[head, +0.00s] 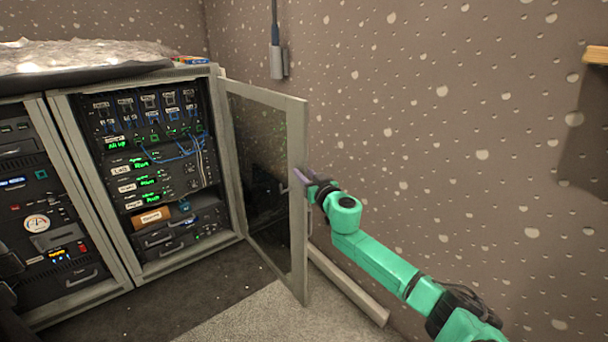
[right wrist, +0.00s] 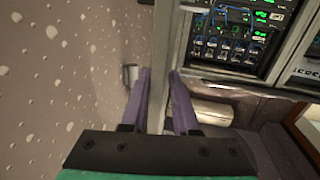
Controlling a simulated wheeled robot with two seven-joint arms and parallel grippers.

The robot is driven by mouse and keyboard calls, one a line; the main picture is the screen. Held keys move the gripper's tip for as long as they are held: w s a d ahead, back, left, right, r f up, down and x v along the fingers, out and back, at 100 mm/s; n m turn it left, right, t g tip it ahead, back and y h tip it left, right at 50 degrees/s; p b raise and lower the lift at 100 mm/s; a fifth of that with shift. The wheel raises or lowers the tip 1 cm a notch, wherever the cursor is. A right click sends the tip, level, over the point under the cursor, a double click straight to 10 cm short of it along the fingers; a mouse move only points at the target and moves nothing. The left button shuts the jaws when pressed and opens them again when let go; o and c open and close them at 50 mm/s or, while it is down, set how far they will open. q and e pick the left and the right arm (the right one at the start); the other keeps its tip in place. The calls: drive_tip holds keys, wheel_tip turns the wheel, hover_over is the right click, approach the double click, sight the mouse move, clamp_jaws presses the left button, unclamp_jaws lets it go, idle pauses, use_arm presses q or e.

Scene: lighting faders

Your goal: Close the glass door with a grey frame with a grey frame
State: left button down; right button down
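The glass door with a grey frame (head: 299,225) stands swung open from the right side of the equipment cabinet, its free edge toward me. In the right wrist view the door frame (right wrist: 162,50) runs as an upright bar between my purple fingers. My right gripper (head: 306,180) is at the free edge, about mid-height. In the right wrist view my right gripper (right wrist: 160,78) has one finger on each side of the frame, close against it; it looks shut on it. My left gripper is not in view.
The open cabinet bay (head: 150,150) holds lit units and blue cables. Another rack (head: 45,205) stands to its left. The speckled wall (head: 450,110) is close behind the door and my right arm. A pale skirting board (head: 350,287) lies along the wall's foot. The floor before the bay is clear.

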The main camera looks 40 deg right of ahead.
drive_tip(key=a+m+h+p, duration=0.1)
drive_tip(key=a+h, duration=0.1)
drive_tip(key=a, duration=0.5)
drive_tip(key=shift+w+a+g+p, duration=0.3)
drive_tip(key=shift+w+p, duration=0.05)
drive_tip(key=shift+p, duration=0.05)
drive_tip(key=shift+m, duration=0.3)
drive_tip(key=w+a+m+g+h+b, duration=0.1)
drive_tip(key=a+h+b, duration=0.1)
drive_tip(key=a, duration=0.5)
drive_tip(key=shift+w+a+b, duration=0.15)
drive_tip(key=shift+w+b, duration=0.2)
drive_tip(key=shift+b, duration=0.05)
